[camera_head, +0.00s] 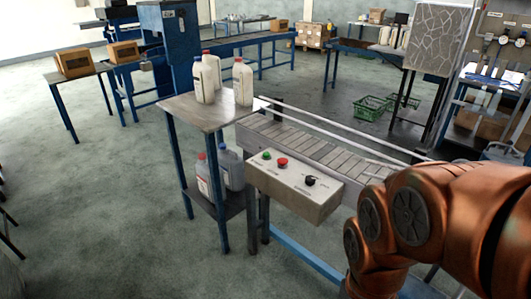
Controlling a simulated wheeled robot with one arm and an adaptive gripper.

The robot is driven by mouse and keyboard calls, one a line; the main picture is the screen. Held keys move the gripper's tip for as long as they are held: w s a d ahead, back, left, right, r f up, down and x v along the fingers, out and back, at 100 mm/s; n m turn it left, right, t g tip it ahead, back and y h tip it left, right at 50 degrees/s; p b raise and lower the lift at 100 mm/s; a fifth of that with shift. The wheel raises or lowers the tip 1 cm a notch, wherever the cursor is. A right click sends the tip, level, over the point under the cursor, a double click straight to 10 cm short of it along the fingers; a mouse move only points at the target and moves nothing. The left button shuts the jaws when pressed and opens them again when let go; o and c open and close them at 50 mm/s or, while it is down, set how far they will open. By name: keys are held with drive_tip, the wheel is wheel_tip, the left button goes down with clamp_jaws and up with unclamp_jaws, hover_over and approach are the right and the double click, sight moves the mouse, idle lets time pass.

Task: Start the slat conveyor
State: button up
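The slat conveyor (308,146) runs from the middle of the view toward the right, with grey slats and pale side rails. Its control box (295,190) is fixed on the near side at the left end. The box carries a green button (266,155), a red button (282,162) and a black rotary knob (310,180). My orange arm fills the lower right and hides part of the conveyor's near side. My gripper is outside the view.
A small table (209,116) left of the conveyor holds several white bottles (243,82); more containers (231,167) stand on its lower shelf. Green crates (370,107) lie on the floor behind. Cardboard boxes (73,62) stand on tables at the left. The floor at the lower left is clear.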

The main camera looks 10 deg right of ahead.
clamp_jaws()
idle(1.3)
